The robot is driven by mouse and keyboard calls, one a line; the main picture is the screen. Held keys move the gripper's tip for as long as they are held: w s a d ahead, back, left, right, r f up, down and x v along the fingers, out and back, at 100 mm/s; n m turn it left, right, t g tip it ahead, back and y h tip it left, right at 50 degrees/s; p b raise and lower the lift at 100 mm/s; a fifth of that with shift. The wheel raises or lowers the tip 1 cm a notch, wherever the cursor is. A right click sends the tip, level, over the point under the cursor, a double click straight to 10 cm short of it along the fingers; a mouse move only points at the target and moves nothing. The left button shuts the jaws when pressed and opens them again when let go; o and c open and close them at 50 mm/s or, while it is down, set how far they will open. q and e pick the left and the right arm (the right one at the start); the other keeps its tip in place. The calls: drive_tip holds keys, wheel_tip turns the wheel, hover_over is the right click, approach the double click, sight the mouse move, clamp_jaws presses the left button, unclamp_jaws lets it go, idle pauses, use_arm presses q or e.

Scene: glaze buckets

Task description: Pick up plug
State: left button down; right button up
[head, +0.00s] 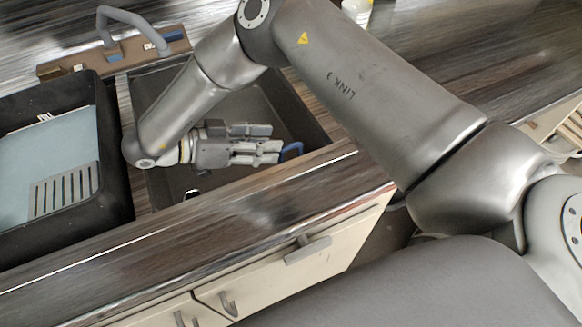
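My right gripper (272,145) reaches into the right-hand sink basin (155,90), its fingers pointing right. The fingers lie close together, and I cannot tell whether they are open or shut. A small blue curved piece (293,149) shows just beyond the fingertips near the basin's right side. It may be part of the plug, but I cannot tell, nor whether the fingers touch it. A small dark thing with a white highlight (192,193) lies at the basin's front edge and is unclear. My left gripper is out of view.
A grey faucet (133,28) arches behind the basin. A black tub (115,165) with a light-blue panel and a slotted grey piece (65,190) stands at left. The counter's front edge (200,225) runs before the basin, above drawers with handles (307,250).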

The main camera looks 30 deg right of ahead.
drive_tip(key=x, duration=0.2)
drive_tip(key=p+x, duration=0.1)
drive_tip(key=x, duration=0.2)
drive_tip(key=shift+s+f, duration=0.15)
drive_tip(key=shift+s, duration=0.1)
drive_tip(key=shift+c, duration=0.3)
clamp_jaws()
